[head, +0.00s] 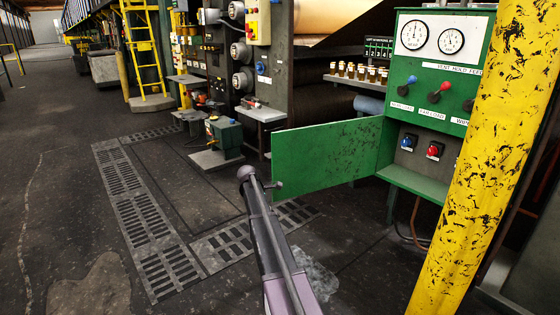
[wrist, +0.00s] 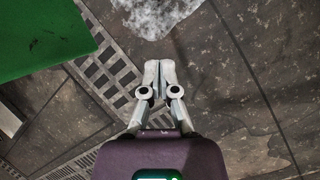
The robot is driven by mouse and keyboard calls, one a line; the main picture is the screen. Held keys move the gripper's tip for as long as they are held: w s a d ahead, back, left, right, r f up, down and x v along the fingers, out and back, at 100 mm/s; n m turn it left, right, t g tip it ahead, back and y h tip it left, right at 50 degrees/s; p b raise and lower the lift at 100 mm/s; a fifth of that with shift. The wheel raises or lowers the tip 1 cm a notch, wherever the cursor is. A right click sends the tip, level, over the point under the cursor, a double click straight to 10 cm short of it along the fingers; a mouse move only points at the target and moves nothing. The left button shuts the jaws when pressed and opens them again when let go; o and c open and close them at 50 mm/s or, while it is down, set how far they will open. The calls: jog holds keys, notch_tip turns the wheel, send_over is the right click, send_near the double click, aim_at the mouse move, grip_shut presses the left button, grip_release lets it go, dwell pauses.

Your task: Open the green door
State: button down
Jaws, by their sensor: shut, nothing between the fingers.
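The green door (head: 325,155) stands swung wide open to the left of the green control cabinet (head: 435,105), hinged at the cabinet's side. A small grey knob (head: 277,184) shows at its free edge, close to my arm. The opened compartment shows a blue switch (head: 408,142) and a red switch (head: 434,150). In the wrist view, a green panel that looks like the door (wrist: 40,40) fills the upper left corner. My gripper (wrist: 159,66) is shut and empty over the floor, to the right of the panel and apart from it. My gripper's fingers cannot be made out in the head view.
A yellow, chipped post (head: 480,150) stands in front of the cabinet at the right. A small green machine (head: 223,135) stands on the floor behind the door's left side. Floor grates (head: 145,215) lie to the left. The dark floor at the left is clear.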

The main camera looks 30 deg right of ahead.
jog(key=s+a+r+m+t+y, duration=0.2)
jog(key=a+r+t+y, duration=0.15)
jog(key=t+y, duration=0.45)
jog(key=m+t+h+p, duration=0.2)
jog(key=m+t+h, duration=0.3)
jog(key=m+t, duration=0.6)
send_near(277, 158)
jog(key=s+a, duration=0.1)
jog(key=s, duration=0.5)
jog(key=shift+s+d+r, duration=0.15)
jog(key=w, duration=0.4)
jog(key=w+d, duration=0.1)
jog(key=w, duration=0.9)
jog(key=shift+d, duration=0.35)
